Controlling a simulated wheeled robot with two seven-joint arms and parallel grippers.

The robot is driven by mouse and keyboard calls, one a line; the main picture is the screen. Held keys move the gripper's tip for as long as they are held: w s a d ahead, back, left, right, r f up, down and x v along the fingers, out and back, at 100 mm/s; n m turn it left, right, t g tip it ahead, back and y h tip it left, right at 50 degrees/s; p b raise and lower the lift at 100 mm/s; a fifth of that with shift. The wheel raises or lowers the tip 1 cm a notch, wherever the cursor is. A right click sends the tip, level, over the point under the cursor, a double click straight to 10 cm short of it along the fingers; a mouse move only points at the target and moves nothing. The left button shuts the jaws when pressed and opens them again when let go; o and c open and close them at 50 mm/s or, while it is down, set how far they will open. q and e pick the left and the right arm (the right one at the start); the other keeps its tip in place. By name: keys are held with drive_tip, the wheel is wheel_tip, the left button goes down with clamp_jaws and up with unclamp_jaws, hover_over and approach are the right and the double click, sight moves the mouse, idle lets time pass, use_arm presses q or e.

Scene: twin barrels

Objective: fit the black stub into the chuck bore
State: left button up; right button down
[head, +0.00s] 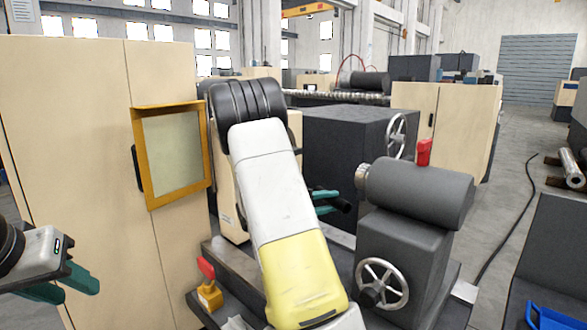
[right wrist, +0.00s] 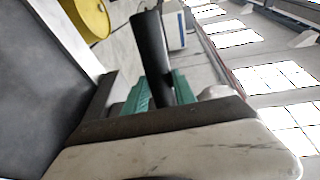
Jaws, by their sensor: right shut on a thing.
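The black stub (head: 342,205) is a dark cylinder held in the teal fingers of my right gripper (head: 325,201), over the lathe bed. In the right wrist view the stub (right wrist: 151,50) stands out, tilted, between the teal fingers of the right gripper (right wrist: 160,92), which are shut on it. My right arm crosses the middle of the head view and covers the area left of the stub. I cannot see the chuck or its bore. My left gripper (head: 65,284) is at the lower left edge, its fingers apart and empty, in front of the beige cabinet.
A dark grey tailstock (head: 415,195) with a handwheel (head: 382,284) and a red lever (head: 424,152) stands right of the stub. A beige cabinet (head: 80,150) with a yellow-framed window fills the left. A red-knobbed lever (head: 207,272) stands at the front.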

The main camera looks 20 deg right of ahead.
drive_tip(key=w+r+n+t+h, duration=0.1)
drive_tip(key=w+r+n+t, duration=0.2)
drive_tip(key=r, duration=0.6)
drive_tip(key=w+t, duration=0.2)
drive_tip(key=t, duration=0.1)
drive_tip(key=shift+w+a+r, duration=0.15)
drive_tip(key=shift+w+a, duration=0.15)
drive_tip(key=shift+a, duration=0.1)
drive_tip(key=shift+a, duration=0.1)
drive_tip(key=shift+w+a, duration=0.35)
drive_tip(key=shift+w, duration=0.5)
drive_tip(key=shift+w+a, duration=0.35)
drive_tip(key=shift+w, duration=0.5)
drive_tip(key=shift+w+a, duration=0.35)
drive_tip(key=shift+w, duration=0.5)
drive_tip(key=w+a, duration=0.3)
drive_tip(key=w, duration=0.5)
drive_tip(key=shift+a, duration=0.2)
idle(2.1)
drive_tip(key=c, duration=0.9)
unclamp_jaws()
